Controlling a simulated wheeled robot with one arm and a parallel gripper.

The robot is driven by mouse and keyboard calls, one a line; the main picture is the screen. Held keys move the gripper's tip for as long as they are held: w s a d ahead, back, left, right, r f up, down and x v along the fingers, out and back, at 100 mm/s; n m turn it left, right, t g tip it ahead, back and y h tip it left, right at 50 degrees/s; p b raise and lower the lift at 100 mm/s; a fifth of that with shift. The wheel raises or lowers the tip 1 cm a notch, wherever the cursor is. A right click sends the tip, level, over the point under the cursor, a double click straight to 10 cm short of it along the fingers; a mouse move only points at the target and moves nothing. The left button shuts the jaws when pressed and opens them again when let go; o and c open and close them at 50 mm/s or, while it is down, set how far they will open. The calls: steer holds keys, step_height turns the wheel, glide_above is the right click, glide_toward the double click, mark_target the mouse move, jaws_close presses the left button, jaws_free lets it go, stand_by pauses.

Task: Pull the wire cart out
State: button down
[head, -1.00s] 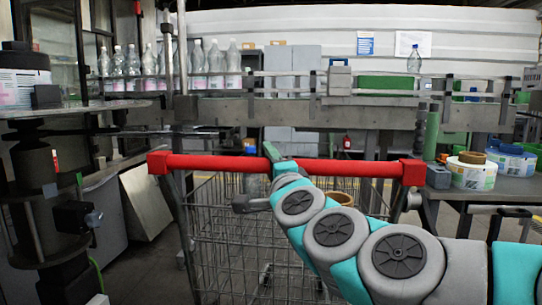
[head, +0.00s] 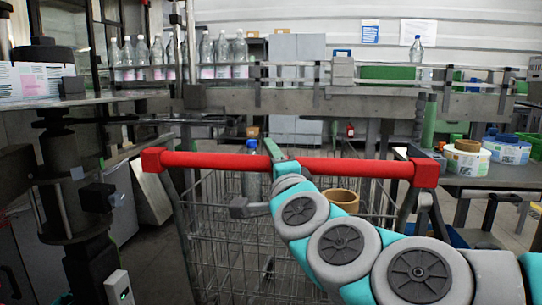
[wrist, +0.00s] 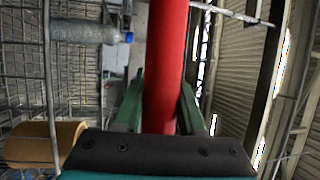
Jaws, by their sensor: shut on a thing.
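The wire cart (head: 215,240) stands in front of me, with a red handle bar (head: 205,161) across its near top edge. My gripper (head: 273,160) is shut on the handle near its middle; arm links cover part of the cart's right side. In the wrist view, the two green fingers of my gripper (wrist: 160,108) sit on either side of the red bar (wrist: 165,60).
A machine column (head: 65,190) stands close to the cart's left side. A conveyor (head: 300,102) with several bottles (head: 220,55) crosses behind the cart. Some floor (head: 160,255) shows between column and cart.

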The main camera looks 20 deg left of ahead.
steer(key=c, duration=0.5)
jaws_free()
steer(key=v, duration=0.7)
steer(key=shift+s+d+b, duration=0.2)
steer(key=shift+s+b, duration=0.1)
steer(key=shift+b, duration=0.05)
steer(key=shift+f, duration=0.2)
